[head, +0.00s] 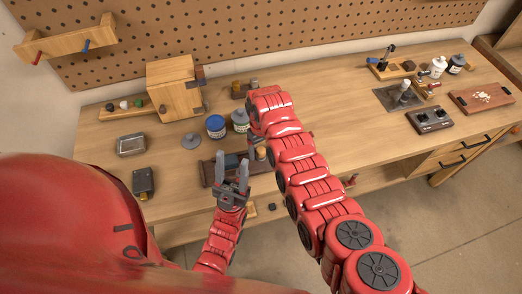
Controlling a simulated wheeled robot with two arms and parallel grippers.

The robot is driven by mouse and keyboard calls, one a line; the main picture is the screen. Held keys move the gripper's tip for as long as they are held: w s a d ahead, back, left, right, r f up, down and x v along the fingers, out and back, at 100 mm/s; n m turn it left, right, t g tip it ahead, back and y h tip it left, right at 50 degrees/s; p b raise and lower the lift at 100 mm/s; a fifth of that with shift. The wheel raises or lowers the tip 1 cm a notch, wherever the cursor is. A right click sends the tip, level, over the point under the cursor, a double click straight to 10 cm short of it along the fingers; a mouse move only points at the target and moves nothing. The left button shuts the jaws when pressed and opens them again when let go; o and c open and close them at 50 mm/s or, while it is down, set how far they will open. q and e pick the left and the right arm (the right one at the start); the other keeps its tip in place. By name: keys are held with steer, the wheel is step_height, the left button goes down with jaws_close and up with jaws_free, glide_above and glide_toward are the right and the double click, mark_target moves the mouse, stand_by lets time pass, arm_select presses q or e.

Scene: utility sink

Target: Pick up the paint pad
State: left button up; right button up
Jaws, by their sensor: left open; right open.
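My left gripper (232,162) is open, with its two grey fingers pointing away from me. Its fingertips overlap a dark tray (208,173) near the front edge of the bench. A blue-grey block (232,161) shows between and behind the fingers; I cannot tell whether they touch it. A dark, flat, blocky item (143,181) lies farther left near the front edge. I cannot tell for certain which of these is the paint pad. My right arm reaches over the bench, and its gripper is hidden behind the arm's far end.
A blue-lidded jar (216,126) and a green-labelled jar (240,120) stand behind the tray. A wooden box (174,90), a metal dish (131,145) and a grey disc (191,141) are at left. The bench (350,115) has free room right of my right arm.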

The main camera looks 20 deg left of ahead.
steer(key=shift+f, duration=1)
jaws_close()
